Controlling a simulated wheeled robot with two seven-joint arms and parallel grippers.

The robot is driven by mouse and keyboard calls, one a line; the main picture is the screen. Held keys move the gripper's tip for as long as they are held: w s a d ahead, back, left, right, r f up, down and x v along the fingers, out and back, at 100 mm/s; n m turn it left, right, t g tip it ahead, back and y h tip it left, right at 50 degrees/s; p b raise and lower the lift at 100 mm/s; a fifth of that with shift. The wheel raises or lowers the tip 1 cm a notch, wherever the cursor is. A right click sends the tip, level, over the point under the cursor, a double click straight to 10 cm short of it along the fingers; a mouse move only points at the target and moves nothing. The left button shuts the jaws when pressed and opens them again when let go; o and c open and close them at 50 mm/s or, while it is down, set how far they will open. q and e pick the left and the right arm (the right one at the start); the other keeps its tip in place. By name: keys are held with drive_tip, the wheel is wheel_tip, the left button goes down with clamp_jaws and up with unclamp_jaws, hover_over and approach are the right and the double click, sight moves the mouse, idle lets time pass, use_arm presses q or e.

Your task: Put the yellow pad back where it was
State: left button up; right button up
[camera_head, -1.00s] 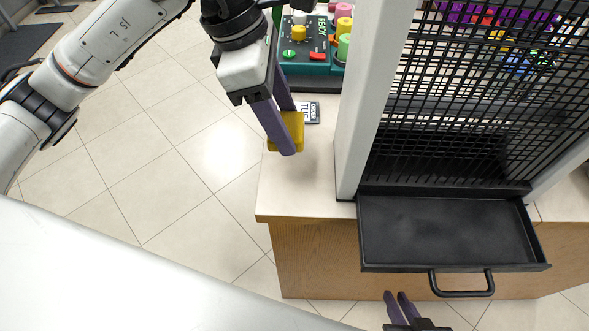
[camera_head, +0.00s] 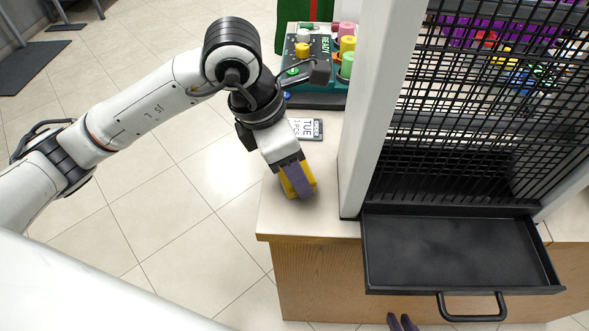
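The yellow pad (camera_head: 306,171) is at the left end of the counter, in the grip of my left gripper (camera_head: 297,184). Its purple finger covers part of the pad, and the far finger is hidden. The pad is just above or on the pale counter top; I cannot tell which.
A small TUE card (camera_head: 307,129) lies behind the pad. A teal control box (camera_head: 315,100) with buttons and coloured spools stands further back. A black mesh rack (camera_head: 455,150) has an empty pulled-out tray (camera_head: 455,252) with a handle. The counter (camera_head: 285,222) is clear in front of the pad.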

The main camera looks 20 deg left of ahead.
use_arm(q)
drive_tip(key=shift+f, duration=0.45)
drive_tip(key=shift+f, duration=0.1)
drive_tip(key=shift+f, duration=0.15)
drive_tip(key=o, duration=1)
drive_tip(key=shift+r, duration=0.2)
drive_tip(key=shift+r, duration=0.2)
drive_tip(key=p+v, duration=0.1)
drive_tip(key=v, duration=1)
drive_tip(key=shift+s+a+r, duration=0.15)
drive_tip(key=shift+a+r, duration=0.05)
drive_tip(key=shift+r, duration=0.1)
